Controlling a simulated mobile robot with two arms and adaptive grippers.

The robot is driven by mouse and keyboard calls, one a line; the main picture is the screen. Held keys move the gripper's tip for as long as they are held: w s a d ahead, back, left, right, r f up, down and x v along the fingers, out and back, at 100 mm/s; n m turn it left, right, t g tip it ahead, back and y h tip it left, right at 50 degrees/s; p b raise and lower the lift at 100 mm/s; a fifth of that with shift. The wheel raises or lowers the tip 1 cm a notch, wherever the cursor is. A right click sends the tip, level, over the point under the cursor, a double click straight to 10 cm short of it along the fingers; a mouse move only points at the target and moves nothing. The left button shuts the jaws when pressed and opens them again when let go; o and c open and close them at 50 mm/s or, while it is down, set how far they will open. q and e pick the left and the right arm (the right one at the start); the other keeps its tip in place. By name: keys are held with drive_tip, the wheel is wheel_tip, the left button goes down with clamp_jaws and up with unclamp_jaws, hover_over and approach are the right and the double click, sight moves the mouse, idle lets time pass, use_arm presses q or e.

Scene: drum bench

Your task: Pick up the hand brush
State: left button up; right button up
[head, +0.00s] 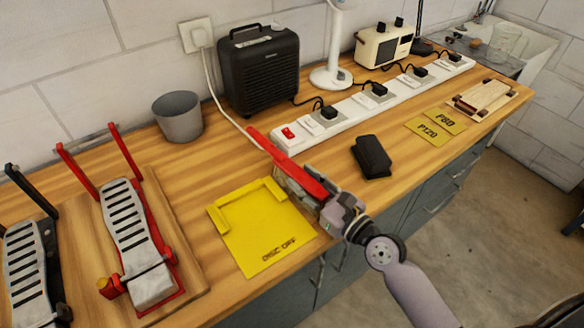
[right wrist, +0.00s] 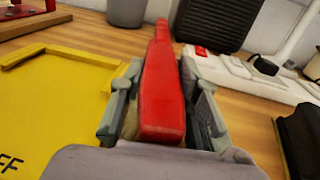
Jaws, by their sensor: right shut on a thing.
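The hand brush (head: 285,160) is red, with a long narrow handle pointing toward the wall and pale bristles partly visible below its body. My right gripper (head: 318,203) is shut on it at the near end, beside the yellow tray's right edge. In the right wrist view the red brush (right wrist: 162,95) lies between the two grey fingers of my right gripper (right wrist: 160,100). I cannot tell whether the bristles touch the bench. My left gripper is not in view.
The yellow "DISC OFF" tray (head: 262,240) is left of the brush. A black block (head: 371,157) lies to the right. A white power strip (head: 345,118), black heater (head: 260,75) and grey cup (head: 178,117) stand behind. Pedals (head: 130,230) are at left.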

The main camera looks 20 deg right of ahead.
clamp_jaws()
